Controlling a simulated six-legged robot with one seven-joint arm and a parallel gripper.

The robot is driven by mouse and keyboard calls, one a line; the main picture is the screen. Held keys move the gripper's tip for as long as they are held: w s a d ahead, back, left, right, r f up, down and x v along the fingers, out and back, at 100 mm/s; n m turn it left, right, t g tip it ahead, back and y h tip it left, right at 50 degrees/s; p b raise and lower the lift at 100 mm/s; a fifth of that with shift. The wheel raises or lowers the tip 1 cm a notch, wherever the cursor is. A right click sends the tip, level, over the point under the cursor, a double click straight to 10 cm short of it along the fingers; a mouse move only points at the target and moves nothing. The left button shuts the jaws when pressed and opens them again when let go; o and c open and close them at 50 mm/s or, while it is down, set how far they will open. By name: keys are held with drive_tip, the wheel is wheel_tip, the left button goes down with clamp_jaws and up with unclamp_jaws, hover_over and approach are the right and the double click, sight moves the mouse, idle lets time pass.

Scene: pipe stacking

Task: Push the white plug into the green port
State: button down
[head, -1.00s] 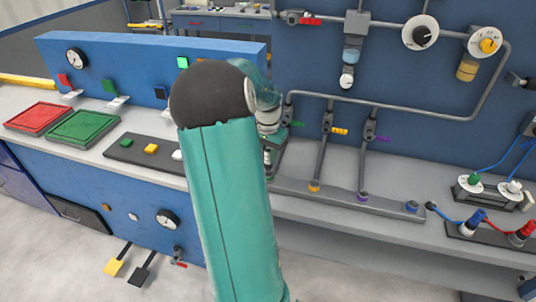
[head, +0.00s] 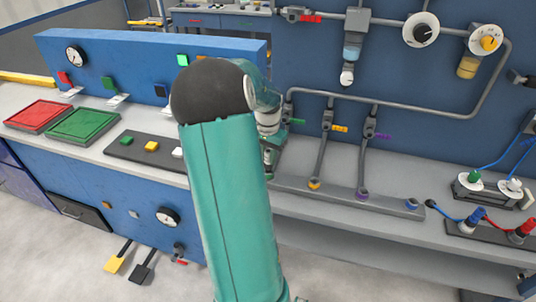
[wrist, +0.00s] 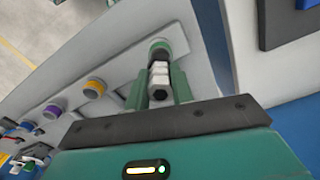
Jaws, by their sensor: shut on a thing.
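In the wrist view my gripper (wrist: 161,92) is shut on the white plug (wrist: 160,71), a pale faceted piece with a dark end facing the camera. The green port (wrist: 159,45), a green ring on the grey rail, lies right beyond the plug's far end and in line with it. I cannot tell whether the plug's tip is inside the ring or only against it. In the head view my own arm hides the port and the plug, and only part of my gripper (head: 269,160) shows beside the arm.
The grey rail (head: 340,197) carries further ports: orange (head: 314,184), purple (head: 361,194) and blue (head: 411,203). Grey pipes with coloured valve handles rise behind it. A dark strip with buttons (head: 145,149) lies left of my arm. Cabled plugs (head: 478,217) stand at the right.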

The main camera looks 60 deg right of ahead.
drive_tip(key=shift+f, duration=1)
idle(0.4)
drive_tip(key=c, duration=1.1)
unclamp_jaws()
drive_tip(key=shift+r, duration=0.15)
wheel_tip(320, 180, up, 14)
drive_tip(key=shift+f, duration=0.15)
drive_tip(key=shift+w+a, duration=0.1)
